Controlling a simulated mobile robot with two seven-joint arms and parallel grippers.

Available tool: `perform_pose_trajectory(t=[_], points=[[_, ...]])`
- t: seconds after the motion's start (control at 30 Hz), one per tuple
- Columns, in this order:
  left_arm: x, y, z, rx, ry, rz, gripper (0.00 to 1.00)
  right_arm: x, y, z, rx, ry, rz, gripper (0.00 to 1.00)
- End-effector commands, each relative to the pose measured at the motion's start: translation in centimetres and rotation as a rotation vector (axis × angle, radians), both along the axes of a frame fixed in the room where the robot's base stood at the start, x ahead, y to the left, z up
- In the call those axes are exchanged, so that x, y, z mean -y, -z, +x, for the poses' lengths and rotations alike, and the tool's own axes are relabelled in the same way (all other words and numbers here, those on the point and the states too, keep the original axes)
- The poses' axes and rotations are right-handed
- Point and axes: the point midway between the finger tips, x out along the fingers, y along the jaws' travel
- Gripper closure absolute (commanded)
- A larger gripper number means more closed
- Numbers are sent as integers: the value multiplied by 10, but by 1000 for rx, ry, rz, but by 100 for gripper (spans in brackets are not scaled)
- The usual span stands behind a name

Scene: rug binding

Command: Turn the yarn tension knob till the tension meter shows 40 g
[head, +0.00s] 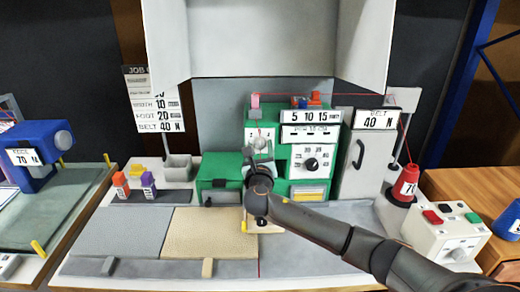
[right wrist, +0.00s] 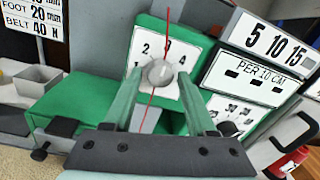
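The round grey knob (right wrist: 160,73) sits on a white dial plate (right wrist: 146,48) with numbers around it, on the green machine; in the head view the knob (head: 260,143) is small, just above my right gripper. My right gripper (head: 260,163) has its fingers apart; in the right wrist view its two fingertips (right wrist: 160,78) stand either side of the knob, with slight gaps seeming to show. A thin red yarn (right wrist: 155,90) crosses in front of the dial. My left gripper is not in view.
The green machine (head: 222,170) carries a second black knob (head: 311,164) to the right. A red yarn cone (head: 407,182) stands at right. Grey and beige mats (head: 205,238) lie in front.

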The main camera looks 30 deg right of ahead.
Motion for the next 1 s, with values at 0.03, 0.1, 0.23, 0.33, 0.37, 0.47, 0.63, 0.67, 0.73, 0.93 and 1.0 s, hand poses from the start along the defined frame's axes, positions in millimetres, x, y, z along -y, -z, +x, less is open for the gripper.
perform_pose_trajectory(t=[0.03, 0.1, 0.23, 0.33, 0.37, 0.47, 0.63, 0.67, 0.73, 0.93, 1.0], points=[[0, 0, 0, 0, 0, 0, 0, 0, 0, 0, 0, 0, 0, 50], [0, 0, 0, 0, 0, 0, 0, 0, 0, 0, 0, 0, 0, 58], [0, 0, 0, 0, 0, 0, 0, 0, 0, 0, 0, 0, 0, 72], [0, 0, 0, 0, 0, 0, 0, 0, 0, 0, 0, 0, 0, 84], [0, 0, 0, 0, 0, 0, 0, 0, 0, 0, 0, 0, 0, 87], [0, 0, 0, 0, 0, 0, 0, 0, 0, 0, -1, 0, -1, 98], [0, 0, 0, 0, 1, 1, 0, 0, 1, 0, -1, 0, 0, 100], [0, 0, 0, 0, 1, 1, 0, 0, 1, 0, -1, 0, 1, 100], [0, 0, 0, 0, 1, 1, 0, 0, 1, 0, 0, 0, 2, 100], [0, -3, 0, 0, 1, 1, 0, 0, 0, 0, 21, 0, 38, 100], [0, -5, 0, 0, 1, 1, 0, -1, 0, 0, 37, 0, 64, 100]])
